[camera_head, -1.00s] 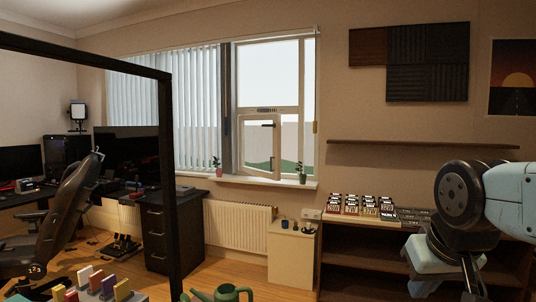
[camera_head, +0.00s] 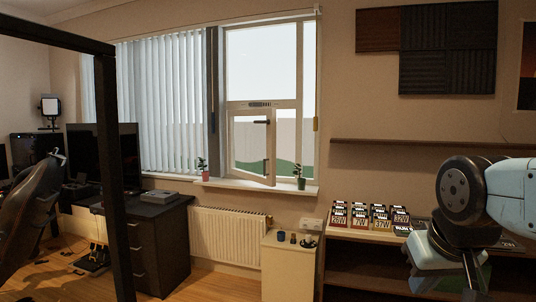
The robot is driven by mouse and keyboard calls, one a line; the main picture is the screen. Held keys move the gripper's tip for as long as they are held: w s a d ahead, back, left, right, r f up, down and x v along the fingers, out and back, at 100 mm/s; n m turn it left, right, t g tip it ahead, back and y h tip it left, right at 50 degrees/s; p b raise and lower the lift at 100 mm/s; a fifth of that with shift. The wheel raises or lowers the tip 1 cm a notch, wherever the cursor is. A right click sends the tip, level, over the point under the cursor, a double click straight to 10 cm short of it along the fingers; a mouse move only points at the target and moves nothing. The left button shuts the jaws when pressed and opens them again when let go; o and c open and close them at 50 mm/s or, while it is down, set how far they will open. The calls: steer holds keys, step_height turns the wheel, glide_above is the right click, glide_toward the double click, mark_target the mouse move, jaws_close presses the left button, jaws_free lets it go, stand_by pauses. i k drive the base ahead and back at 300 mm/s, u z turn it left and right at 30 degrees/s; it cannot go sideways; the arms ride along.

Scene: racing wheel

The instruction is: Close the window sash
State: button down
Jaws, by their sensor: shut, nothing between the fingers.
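The window sash (camera_head: 273,145) is a small white-framed pane in the lower part of the window. It stands open, swung into the room at an angle from the white window frame (camera_head: 301,70). A dark handle (camera_head: 262,122) shows on its upper part. My gripper (camera_head: 471,278) hangs at the lower right, below my pale blue and black arm. Its thin dark fingers are shut and empty, partly cut off by the picture's bottom edge. It is well apart from the sash, to the right of it and nearer to me.
A red-potted plant (camera_head: 201,172) and a green-potted plant (camera_head: 300,178) stand on the sill (camera_head: 227,185). Below are a radiator (camera_head: 229,233) and a small cabinet (camera_head: 288,268). A shelf unit with boxes (camera_head: 376,218) is at right. A black frame post (camera_head: 107,170) stands at left.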

mark_target(269, 180)
steer(key=z, duration=0.05)
steer(key=i, duration=2.8)
steer(key=u, duration=1)
steer(key=i, duration=0.5)
steer(key=z, duration=1.3)
